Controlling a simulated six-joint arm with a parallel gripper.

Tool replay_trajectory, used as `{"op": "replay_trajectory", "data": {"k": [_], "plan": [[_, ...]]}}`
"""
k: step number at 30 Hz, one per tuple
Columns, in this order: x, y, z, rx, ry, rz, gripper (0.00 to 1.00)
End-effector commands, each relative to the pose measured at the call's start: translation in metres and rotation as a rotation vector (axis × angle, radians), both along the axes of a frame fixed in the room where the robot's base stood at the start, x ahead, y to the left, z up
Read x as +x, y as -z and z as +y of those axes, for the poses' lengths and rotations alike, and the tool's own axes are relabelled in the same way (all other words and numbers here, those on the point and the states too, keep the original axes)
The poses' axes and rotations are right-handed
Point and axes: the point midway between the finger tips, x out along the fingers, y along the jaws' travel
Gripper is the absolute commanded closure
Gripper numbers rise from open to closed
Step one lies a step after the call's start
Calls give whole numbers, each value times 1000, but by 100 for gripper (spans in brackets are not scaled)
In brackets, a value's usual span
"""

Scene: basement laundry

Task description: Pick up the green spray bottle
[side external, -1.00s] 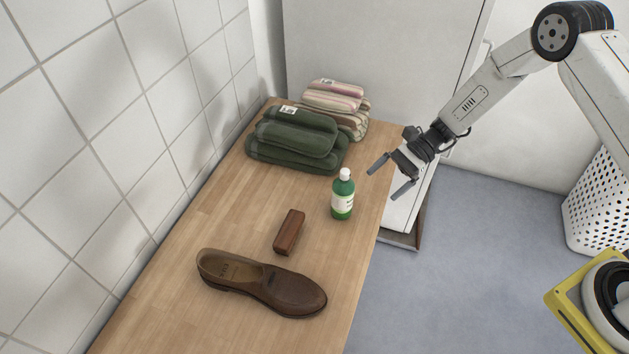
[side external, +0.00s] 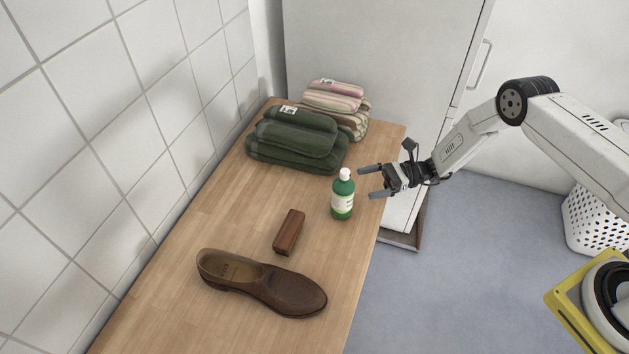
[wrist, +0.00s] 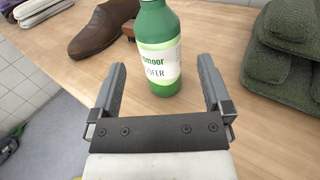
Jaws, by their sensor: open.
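The green bottle (side external: 343,196) with a white cap and a pale label stands upright near the right edge of the wooden table (side external: 215,225). In the wrist view the bottle (wrist: 160,50) stands ahead of my fingers, centred between them, with its top cut off by the frame. My gripper (side external: 364,182) is open and empty, just to the right of the bottle and level with its upper part. It also shows in the wrist view, with both fingers (wrist: 162,75) spread wider than the bottle. I cannot tell whether any finger touches the bottle.
A brown shoe (side external: 262,284) and a brown wooden block (side external: 289,232) lie in front of the bottle. Folded green towels (side external: 295,140) and striped towels (side external: 338,103) are stacked behind it. A perforated white basket (side external: 590,222) stands on the floor at right. Tiled wall bounds the left.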

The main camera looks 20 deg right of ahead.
Motion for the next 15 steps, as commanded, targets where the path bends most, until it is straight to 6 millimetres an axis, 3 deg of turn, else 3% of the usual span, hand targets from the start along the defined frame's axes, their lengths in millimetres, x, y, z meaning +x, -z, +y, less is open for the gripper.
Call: {"op": "replay_trajectory", "data": {"k": [6,15], "plan": [[3,0,18,0,-3,0,0],[4,0,24,-1,-3,0,0]]}}
